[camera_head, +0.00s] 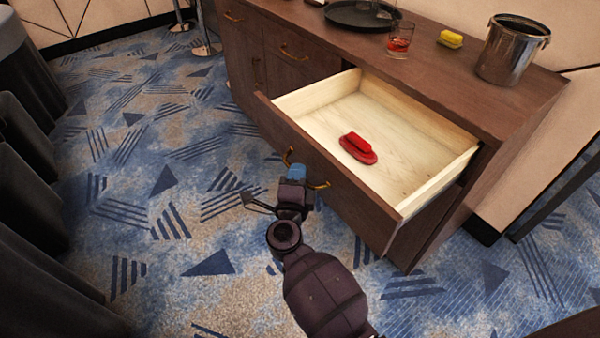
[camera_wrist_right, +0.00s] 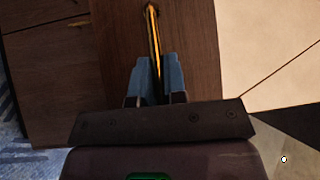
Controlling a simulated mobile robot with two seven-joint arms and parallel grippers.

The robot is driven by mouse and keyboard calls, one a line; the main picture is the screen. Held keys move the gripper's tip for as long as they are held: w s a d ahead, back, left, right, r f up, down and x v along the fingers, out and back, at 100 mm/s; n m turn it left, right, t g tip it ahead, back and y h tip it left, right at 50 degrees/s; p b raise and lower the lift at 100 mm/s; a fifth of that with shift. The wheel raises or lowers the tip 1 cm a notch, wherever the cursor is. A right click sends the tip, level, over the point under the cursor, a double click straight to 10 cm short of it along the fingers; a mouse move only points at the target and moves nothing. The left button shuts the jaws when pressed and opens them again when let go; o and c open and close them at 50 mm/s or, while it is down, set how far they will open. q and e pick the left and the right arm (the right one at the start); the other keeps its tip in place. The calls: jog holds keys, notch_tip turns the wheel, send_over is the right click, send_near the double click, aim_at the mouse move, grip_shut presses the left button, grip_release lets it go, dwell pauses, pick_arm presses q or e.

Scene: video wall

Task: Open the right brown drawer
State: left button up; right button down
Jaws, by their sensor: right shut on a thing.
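The right brown drawer (camera_head: 330,185) is pulled well out of the brown cabinet (camera_head: 470,90), and its pale wooden inside shows. A red brush-like object (camera_head: 358,148) lies on the drawer floor. The drawer has a curved brass handle (camera_head: 318,185) on its front. My right gripper (camera_head: 296,172), with blue fingertips, is at this handle and shut on it. In the right wrist view the brass handle (camera_wrist_right: 154,40) runs down between the two blue fingers (camera_wrist_right: 157,78). The fingers hide part of the handle. My left gripper is not in view.
On the cabinet top are a dark round tray (camera_head: 350,14), a glass with red drink (camera_head: 399,42), a yellow sponge (camera_head: 450,39) and a metal bucket (camera_head: 512,50). Dark draped furniture (camera_head: 30,190) stands at the left. The patterned carpet (camera_head: 180,200) between is clear.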

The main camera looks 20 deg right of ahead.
jog(key=shift+s+a+f, duration=0.1)
jog(key=shift+a, duration=0.05)
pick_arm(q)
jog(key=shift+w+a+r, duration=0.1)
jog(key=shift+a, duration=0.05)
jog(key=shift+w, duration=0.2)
pick_arm(e)
jog(key=c, duration=1.2)
grip_release()
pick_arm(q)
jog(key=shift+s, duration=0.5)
pick_arm(e)
jog(key=shift+a, duration=0.1)
